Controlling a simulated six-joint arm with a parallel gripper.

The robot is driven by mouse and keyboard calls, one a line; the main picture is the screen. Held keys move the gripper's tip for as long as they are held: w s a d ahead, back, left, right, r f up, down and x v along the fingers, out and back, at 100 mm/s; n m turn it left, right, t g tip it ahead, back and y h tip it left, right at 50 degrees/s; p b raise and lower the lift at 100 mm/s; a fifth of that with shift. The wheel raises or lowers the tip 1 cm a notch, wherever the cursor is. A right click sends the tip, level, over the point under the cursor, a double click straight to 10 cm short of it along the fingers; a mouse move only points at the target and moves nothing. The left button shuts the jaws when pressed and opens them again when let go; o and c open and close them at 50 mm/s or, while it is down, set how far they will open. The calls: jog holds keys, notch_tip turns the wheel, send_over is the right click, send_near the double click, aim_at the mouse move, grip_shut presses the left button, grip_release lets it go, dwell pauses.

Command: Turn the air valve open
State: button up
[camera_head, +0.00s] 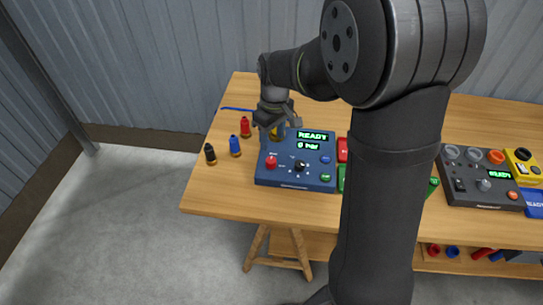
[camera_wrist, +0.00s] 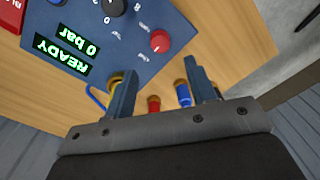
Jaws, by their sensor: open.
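A blue control panel (camera_head: 262,178) lies on the wooden table, its display reading "READY" and "0 bar". It has a black knob (camera_head: 300,166), a red button (camera_head: 271,161), and blue and green buttons. A yellow fitting (camera_wrist: 116,79) with a blue hose is at the panel's edge, partly hidden by a finger. I cannot tell for certain which part is the air valve. My gripper (camera_head: 277,122) is open and empty above the panel's upper left corner. In the wrist view its fingers (camera_wrist: 162,68) are spread, with a red-topped and a blue-topped piece showing beyond them.
Red (camera_head: 245,128), blue (camera_head: 235,147) and black (camera_head: 210,155) small pieces stand left of the panel. Red and green blocks are right of it, partly behind my arm. A dark grey panel (camera_head: 460,191) and a yellow device (camera_head: 522,167) stand at the right. The table's front left is clear.

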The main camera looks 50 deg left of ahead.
aim_at(271, 160)
jog(key=f, duration=0.8)
jog(key=shift+s+f, duration=0.2)
jog(key=shift+f, duration=0.2)
jog(key=c, duration=1)
